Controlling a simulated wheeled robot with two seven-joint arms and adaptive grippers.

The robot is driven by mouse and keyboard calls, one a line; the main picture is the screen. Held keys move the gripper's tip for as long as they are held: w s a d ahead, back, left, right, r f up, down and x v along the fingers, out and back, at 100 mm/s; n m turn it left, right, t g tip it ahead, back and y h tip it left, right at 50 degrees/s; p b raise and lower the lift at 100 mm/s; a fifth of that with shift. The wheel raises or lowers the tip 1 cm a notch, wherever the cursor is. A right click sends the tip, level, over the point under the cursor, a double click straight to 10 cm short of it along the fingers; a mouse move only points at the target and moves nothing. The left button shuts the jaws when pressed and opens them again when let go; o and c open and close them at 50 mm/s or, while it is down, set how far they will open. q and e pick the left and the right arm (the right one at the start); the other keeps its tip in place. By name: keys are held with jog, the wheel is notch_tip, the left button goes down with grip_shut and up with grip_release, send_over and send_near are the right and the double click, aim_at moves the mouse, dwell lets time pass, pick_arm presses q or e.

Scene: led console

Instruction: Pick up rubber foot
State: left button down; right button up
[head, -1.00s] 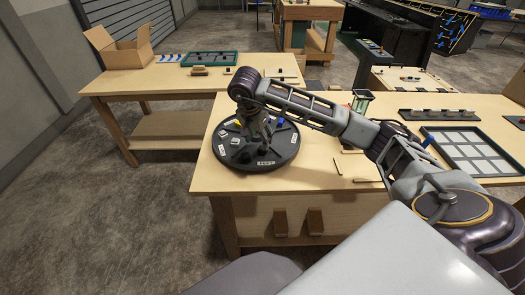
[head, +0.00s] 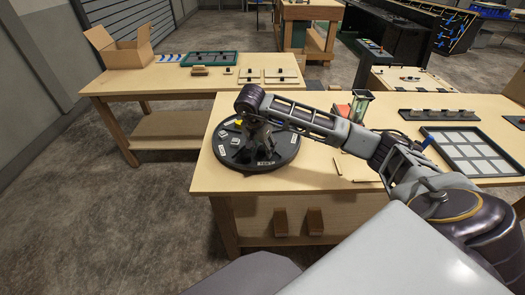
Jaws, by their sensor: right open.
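A round black tray (head: 232,160) with white labels and small parts stands at the left end of the near wooden table. My right gripper (head: 262,150) is over this tray, pointing down, with its jaws open and low among the small parts. I cannot single out a rubber foot: dark parts on the dark tray blend with the dark fingers, and the gripper hides some of the tray. A label at the tray's front edge is too small to read surely. My left gripper is not in view.
The near table (head: 235,183) also holds a gridded tray (head: 468,152) at the right and a small lantern-like fixture (head: 360,104) behind my right arm. A second table behind carries an open cardboard box (head: 118,50) and a green-framed board (head: 209,58).

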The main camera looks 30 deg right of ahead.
aim_at(262, 148)
jog(key=shift+c, duration=0.2)
jog(key=c, duration=0.9)
jog(key=shift+o, duration=0.2)
notch_tip(262, 148, up, 10)
dwell(0.4)
dwell(0.4)
